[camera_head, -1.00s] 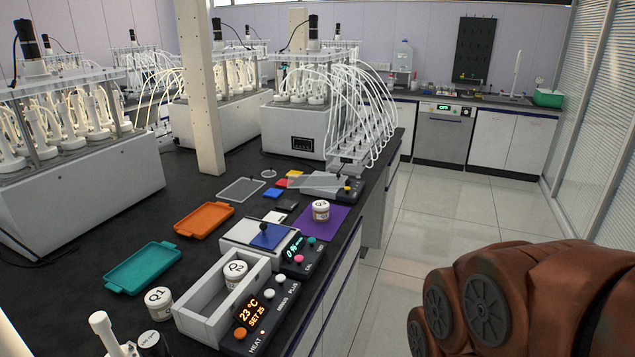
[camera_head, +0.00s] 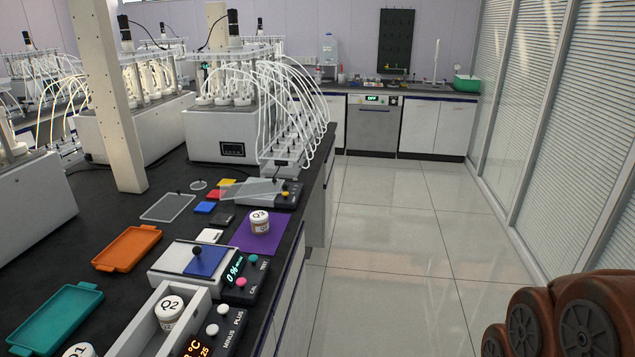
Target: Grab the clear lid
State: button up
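A clear flat sheet (camera_head: 240,189) lies near the far end of the dark bench, partly over a grey device with a black knob. A small clear round piece (camera_head: 198,185) lies just left of it, and a clear flat tray (camera_head: 168,207) lies nearer and further left. I cannot tell for sure which clear piece is the lid. My gripper is not in view.
On the bench are orange (camera_head: 128,248) and teal (camera_head: 57,318) trays, a white jar Q3 (camera_head: 260,223) on a purple mat (camera_head: 278,232), jar Q2 (camera_head: 170,310) in a grey box, and a scale (camera_head: 190,262). A pillar (camera_head: 110,100) rises at left.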

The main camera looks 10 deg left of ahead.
aim_at(232, 192)
jog(key=z, duration=0.25)
jog(key=i, duration=3.6)
jog(key=u, duration=4.85)
